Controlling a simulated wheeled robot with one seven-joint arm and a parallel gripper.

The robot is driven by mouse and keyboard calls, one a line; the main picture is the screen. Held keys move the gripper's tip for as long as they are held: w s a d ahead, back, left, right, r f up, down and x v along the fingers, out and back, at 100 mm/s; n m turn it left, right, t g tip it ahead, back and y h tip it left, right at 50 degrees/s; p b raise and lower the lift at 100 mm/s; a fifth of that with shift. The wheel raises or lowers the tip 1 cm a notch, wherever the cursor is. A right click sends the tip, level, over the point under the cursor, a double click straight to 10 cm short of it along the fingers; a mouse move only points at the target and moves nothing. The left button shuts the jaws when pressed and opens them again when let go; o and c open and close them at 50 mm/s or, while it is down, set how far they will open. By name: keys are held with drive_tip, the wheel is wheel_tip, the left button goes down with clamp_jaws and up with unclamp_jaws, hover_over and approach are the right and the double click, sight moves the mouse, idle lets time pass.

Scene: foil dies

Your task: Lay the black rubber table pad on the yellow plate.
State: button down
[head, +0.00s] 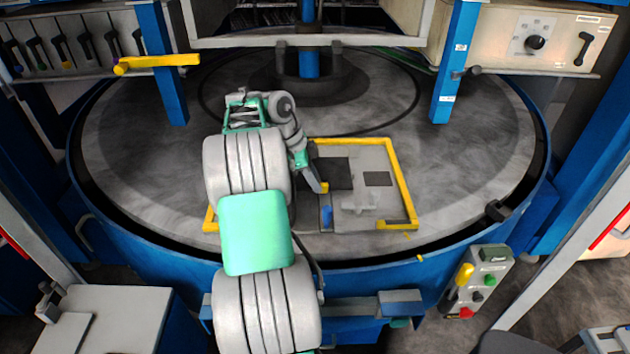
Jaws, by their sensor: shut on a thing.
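The black rubber table pad (338,173) shows as a dark square just right of my gripper. My gripper (321,187) points down and right, its tips at the pad's lower left edge. It is shut on the pad, though the grip itself is small and partly hidden. The yellow plate (402,185) shows as a yellow border around a grey surface below the pad. My arm covers much of its left side. I cannot tell how high the pad is above it.
On the grey surface are a smaller dark rectangle (378,179), a pale grey piece (359,203) and a small blue piece (327,215). The large round table (480,150) is mostly clear to the right. Blue posts (455,60) stand at its back.

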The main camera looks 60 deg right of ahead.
drive_tip(key=shift+f+b, duration=1.1)
drive_tip(key=shift+f, duration=0.05)
idle(0.3)
drive_tip(key=c, duration=1.4)
unclamp_jaws()
drive_tip(key=shift+o, duration=0.2)
